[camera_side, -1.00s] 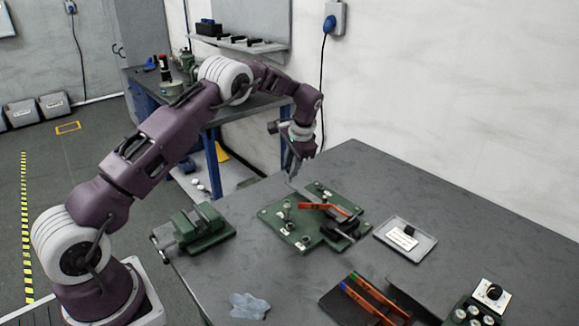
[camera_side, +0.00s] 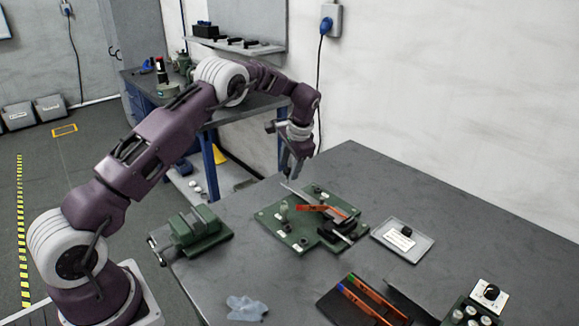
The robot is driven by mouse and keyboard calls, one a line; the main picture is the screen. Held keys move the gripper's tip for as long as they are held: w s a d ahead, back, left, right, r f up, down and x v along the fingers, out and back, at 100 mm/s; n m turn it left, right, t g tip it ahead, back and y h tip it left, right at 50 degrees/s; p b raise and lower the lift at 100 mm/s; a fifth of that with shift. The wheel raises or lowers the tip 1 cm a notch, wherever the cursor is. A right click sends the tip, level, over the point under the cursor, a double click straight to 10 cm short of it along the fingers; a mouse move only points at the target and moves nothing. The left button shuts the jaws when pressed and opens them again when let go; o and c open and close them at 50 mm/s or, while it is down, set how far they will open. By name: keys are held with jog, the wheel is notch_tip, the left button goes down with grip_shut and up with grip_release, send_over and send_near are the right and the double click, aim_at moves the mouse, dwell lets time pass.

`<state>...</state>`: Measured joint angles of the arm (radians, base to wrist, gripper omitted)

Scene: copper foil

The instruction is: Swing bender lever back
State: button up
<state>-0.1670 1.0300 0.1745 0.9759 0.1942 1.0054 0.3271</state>
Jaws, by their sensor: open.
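The green bender plate (camera_side: 270,217) lies on the grey table with small posts and white labels on it. An orange-copper strip (camera_side: 313,208) sits on it, its right part running at an angle beside a dark block (camera_side: 347,227). A thin pale bar (camera_side: 296,192), which looks like the bender lever, slants across the plate's back corner. My gripper (camera_side: 291,177) is open, pointing down just above the bar's upper left end. I cannot tell whether the fingers touch the bar.
A green vise (camera_side: 197,231) stands at the table's left edge. A grey tray (camera_side: 420,247) is right of the plate. A dark holder with orange strips (camera_side: 366,302), a blue cloth (camera_side: 247,308) and a knob box (camera_side: 490,294) lie in front. Bare table lies between them.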

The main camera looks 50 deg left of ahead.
jog(key=v, duration=0.6)
jog(key=shift+r, duration=0.25)
jog(key=shift+d+r, duration=0.1)
jog(key=shift+r, duration=0.05)
jog(key=s+d+r+n+t+h, duration=0.1)
jog(key=s+d+r+t, duration=0.1)
jog(key=s+d+r, duration=0.6)
jog(key=s+d+r+t+h, duration=0.15)
jog(key=s+d+r, duration=0.25)
jog(key=s+r, duration=0.7)
jog(key=s+d+f, duration=0.2)
jog(key=s+d, duration=0.1)
jog(key=s, duration=0.7)
jog(key=s+d+f+n+t+h, duration=0.1)
jog(key=s+d+f, duration=0.2)
jog(key=s, duration=0.7)
jog(key=shift+d+f, duration=0.15)
jog(key=shift+d, duration=0.1)
